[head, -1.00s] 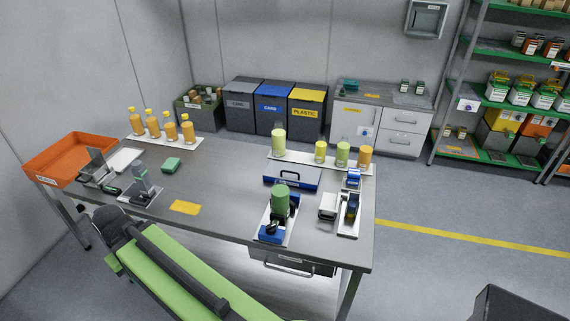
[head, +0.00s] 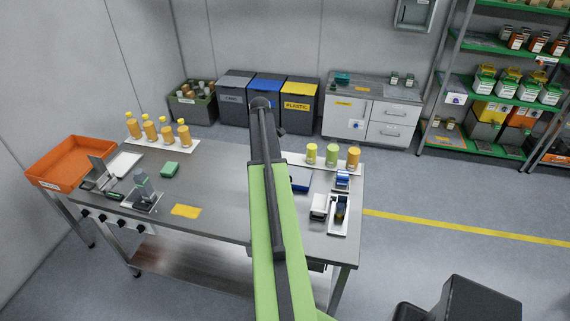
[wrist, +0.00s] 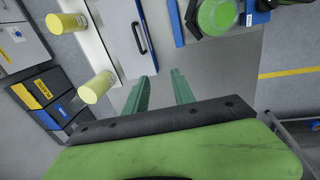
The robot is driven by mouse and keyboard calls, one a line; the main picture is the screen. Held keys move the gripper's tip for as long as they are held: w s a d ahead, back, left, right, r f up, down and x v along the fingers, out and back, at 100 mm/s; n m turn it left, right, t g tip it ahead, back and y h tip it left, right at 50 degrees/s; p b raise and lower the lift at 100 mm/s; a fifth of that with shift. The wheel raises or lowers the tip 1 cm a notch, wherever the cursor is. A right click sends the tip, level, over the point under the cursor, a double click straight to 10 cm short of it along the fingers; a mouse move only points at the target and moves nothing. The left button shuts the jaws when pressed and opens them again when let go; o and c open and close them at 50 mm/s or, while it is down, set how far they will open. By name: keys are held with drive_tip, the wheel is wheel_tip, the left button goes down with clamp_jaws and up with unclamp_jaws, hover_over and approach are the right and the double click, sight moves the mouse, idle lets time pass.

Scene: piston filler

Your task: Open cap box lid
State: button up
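The cap box, blue with a black handle, is mostly behind my arm in the head view, where a blue part of it (head: 301,182) shows on the table. In the wrist view the cap box (wrist: 149,45) lies at the top centre, with its handle (wrist: 139,38) beyond my fingers. Its lid looks shut. My gripper (wrist: 158,86) has its two green fingers spread with nothing between them, apart from the box. My arm hides the fingers in the head view.
Yellow bottles (wrist: 96,87) stand on a white strip left of the box in the wrist view. A green round thing (wrist: 217,15) is to its right. A white device (head: 319,207) stands near the table's right end. The table's middle is clear.

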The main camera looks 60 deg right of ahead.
drive_tip(key=s+d+r, duration=0.1)
drive_tip(key=s+d, duration=0.4)
drive_tip(key=d, duration=0.1)
drive_tip(key=d+f+b, duration=0.1)
drive_tip(key=f+b, duration=0.4)
drive_tip(key=w+d+f+b, duration=0.1)
drive_tip(key=f+b, duration=0.5)
drive_tip(key=d+f+b, duration=0.1)
drive_tip(key=f+b, duration=0.5)
drive_tip(key=shift+w+d+f, duration=0.1)
drive_tip(key=shift+w, duration=0.25)
drive_tip(key=shift+c, duration=0.3)
clamp_jaws()
